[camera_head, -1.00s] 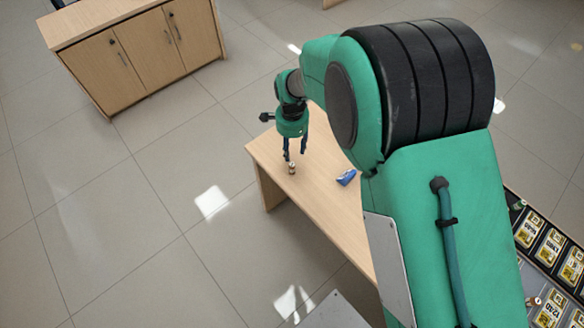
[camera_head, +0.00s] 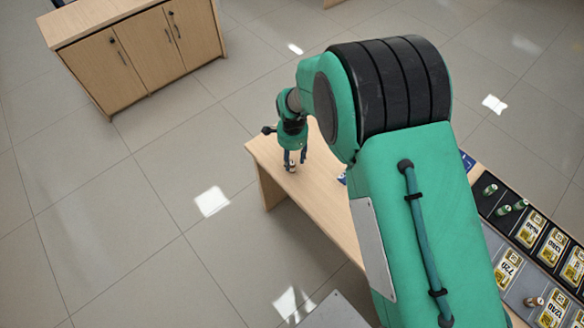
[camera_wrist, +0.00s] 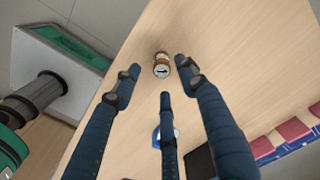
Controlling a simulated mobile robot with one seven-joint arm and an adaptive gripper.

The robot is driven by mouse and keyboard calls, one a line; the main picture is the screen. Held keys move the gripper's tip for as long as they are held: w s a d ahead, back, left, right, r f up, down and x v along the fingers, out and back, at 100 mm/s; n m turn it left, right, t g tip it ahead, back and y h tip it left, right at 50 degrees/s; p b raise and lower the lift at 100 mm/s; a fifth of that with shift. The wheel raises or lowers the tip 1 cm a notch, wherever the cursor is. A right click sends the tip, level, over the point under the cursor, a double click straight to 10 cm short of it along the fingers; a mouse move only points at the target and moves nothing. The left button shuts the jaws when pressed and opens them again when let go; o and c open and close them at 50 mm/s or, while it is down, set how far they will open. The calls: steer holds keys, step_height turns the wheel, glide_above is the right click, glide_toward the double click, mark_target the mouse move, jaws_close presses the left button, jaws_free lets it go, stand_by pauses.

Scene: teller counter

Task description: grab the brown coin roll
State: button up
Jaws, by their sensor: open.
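A small brown coin roll (camera_wrist: 161,66) with a pale, dark-marked end face stands on the wooden desk. In the wrist view it lies between and just past the fingertips of my gripper (camera_wrist: 159,77), closer to the right finger. The fingers are spread and I see no clear contact. In the head view my gripper (camera_head: 296,162) points down over the desk's far left end, with the roll (camera_head: 291,168) small and partly hidden at its fingertips.
The pale wooden desk (camera_head: 325,206) is mostly bare around the roll. A blue object (camera_head: 342,178) lies nearby, partly hidden by my arm. A cabinet (camera_head: 140,52) stands behind.

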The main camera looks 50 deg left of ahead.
mark_target(292, 163)
steer(key=shift+f, duration=0.5)
steer(key=shift+a+f+b, duration=0.2)
steer(key=shift+f+b, duration=0.35)
steer(key=shift+f, duration=2.1)
jaws_close()
